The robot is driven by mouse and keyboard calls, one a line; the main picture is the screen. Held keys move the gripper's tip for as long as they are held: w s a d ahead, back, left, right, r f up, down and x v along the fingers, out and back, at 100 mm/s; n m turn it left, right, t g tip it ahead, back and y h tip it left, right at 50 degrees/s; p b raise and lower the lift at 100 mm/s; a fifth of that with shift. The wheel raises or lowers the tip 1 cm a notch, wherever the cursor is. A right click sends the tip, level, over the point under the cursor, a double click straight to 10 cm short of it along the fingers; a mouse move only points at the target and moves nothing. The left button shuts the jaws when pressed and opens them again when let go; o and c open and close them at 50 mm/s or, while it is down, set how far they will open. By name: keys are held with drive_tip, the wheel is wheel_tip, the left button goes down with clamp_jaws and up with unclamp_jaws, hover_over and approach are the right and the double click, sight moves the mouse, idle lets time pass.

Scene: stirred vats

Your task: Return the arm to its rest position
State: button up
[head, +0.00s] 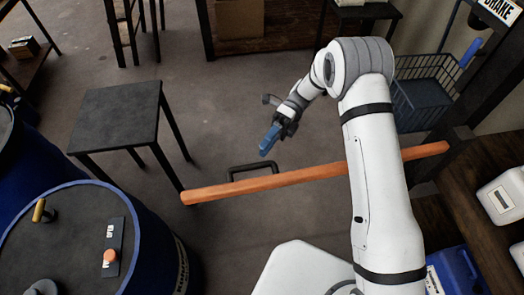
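My white and grey arm reaches up from the bottom right and bends at the top, with its end hanging down to the left. My gripper (269,141) is in the middle of the view, above open floor. A blue piece shows at its tip; I cannot tell whether it is part of the fingers or a held thing, nor whether the fingers are open or shut. The gripper looks apart from everything around it.
A long orange bar (260,184) runs crosswise below the gripper and passes behind my arm. A dark table (115,110) stands left. A blue vat (65,240) with a yellow handle (42,211) and an orange knob (109,257) is lower left.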

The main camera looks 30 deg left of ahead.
drive_tip(key=shift+r, duration=0.1)
idle(0.4)
drive_tip(key=w+d+r+n+t, duration=0.2)
drive_tip(key=d+r+n+t, duration=0.7)
drive_tip(key=d+r, duration=0.7)
drive_tip(key=s+d+r+n+t+h, duration=0.1)
drive_tip(key=s+d+n+t, duration=0.3)
drive_tip(key=d, duration=0.5)
drive_tip(key=s+d+r+n+t+h, duration=0.1)
drive_tip(key=s+d+r+n+t, duration=0.1)
drive_tip(key=d+t, duration=0.4)
drive_tip(key=s+d+n, duration=0.1)
drive_tip(key=d+n, duration=0.1)
drive_tip(key=d, duration=0.2)
drive_tip(key=shift+s+d+n, duration=0.2)
drive_tip(key=shift+s+n, duration=0.2)
